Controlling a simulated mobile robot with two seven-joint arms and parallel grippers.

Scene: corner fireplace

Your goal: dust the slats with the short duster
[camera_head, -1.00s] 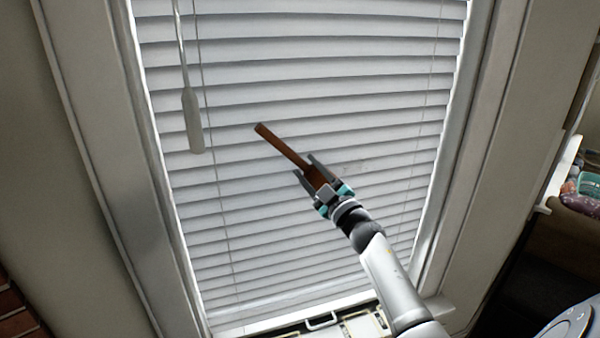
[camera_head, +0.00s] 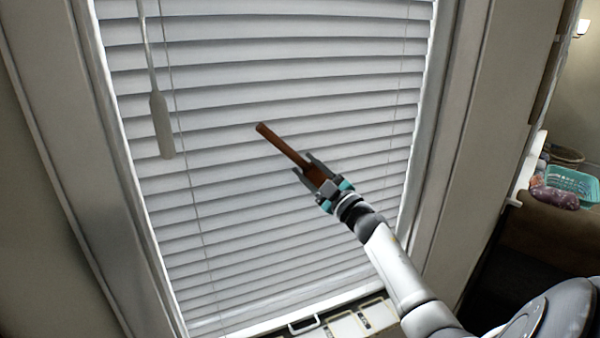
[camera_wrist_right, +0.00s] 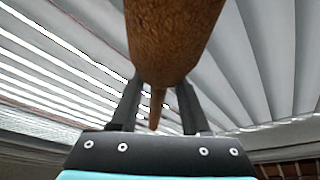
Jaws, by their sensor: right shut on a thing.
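White window slats (camera_head: 300,72) fill the middle of the head view and also show behind my gripper in the right wrist view (camera_wrist_right: 260,55). My right gripper (camera_head: 305,166) is in front of the blind, shut on the short duster (camera_head: 278,142), a brown, stick-like thing. The duster points up and left from the jaws across the slats. I cannot tell whether it touches them. In the right wrist view, the brown duster (camera_wrist_right: 172,35) looms large and tapers down between the gripper fingers (camera_wrist_right: 157,108). My left gripper is not in view.
A pale blind wand (camera_head: 162,125) hangs at the left of the slats. Window frame posts stand at the left (camera_head: 85,160) and right (camera_head: 455,130). A latch (camera_head: 303,324) is at the bottom. A teal basket (camera_head: 572,184) sits at the far right.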

